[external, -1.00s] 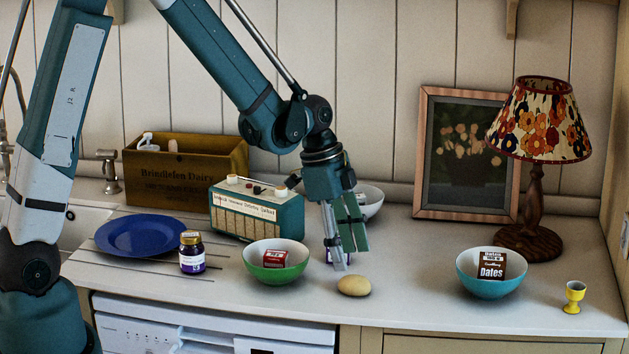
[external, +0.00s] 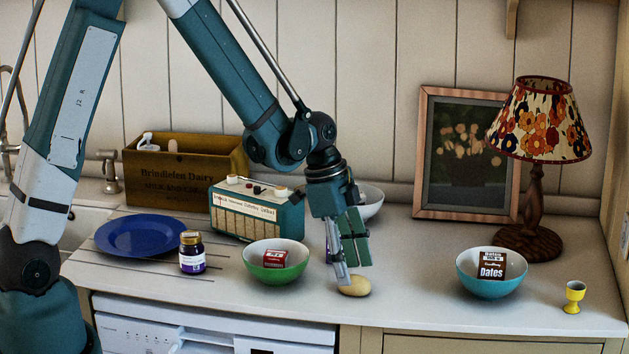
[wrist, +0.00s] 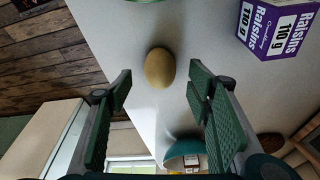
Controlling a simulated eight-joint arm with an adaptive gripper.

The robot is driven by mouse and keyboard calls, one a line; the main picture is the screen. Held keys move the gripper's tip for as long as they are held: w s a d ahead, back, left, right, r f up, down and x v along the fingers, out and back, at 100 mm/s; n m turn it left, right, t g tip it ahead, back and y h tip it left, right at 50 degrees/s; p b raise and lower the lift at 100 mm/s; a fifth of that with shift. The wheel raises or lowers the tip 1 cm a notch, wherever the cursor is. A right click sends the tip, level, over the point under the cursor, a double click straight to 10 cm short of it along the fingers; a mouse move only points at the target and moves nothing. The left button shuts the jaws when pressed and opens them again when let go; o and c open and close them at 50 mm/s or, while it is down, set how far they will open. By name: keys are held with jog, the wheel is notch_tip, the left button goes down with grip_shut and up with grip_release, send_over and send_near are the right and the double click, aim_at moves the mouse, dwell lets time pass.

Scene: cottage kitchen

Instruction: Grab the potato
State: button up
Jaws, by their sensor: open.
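The potato (external: 357,287) is a small tan oval lying on the countertop near its front edge. In the wrist view the potato (wrist: 160,68) shows ahead of and between the open fingers, nearer the top of the picture. My gripper (external: 352,272) is open and points down just above and behind the potato. A finger overlaps the potato's left edge in the external view, so I cannot tell there whether they touch. In the wrist view the green finger pads (wrist: 160,95) stand wide apart with nothing between their tips.
A green bowl (external: 262,276) holding a red box stands left of the potato. A purple raisins box (wrist: 277,30) stands close by, mostly hidden behind my gripper in the external view. A turquoise bowl (external: 490,287) with a dates box is to the right. Counter between is clear.

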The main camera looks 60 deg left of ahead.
aim_at(355, 284)
jog(key=shift+x, duration=1.45)
jog(key=shift+c, duration=0.3)
jog(key=c, duration=0.9)
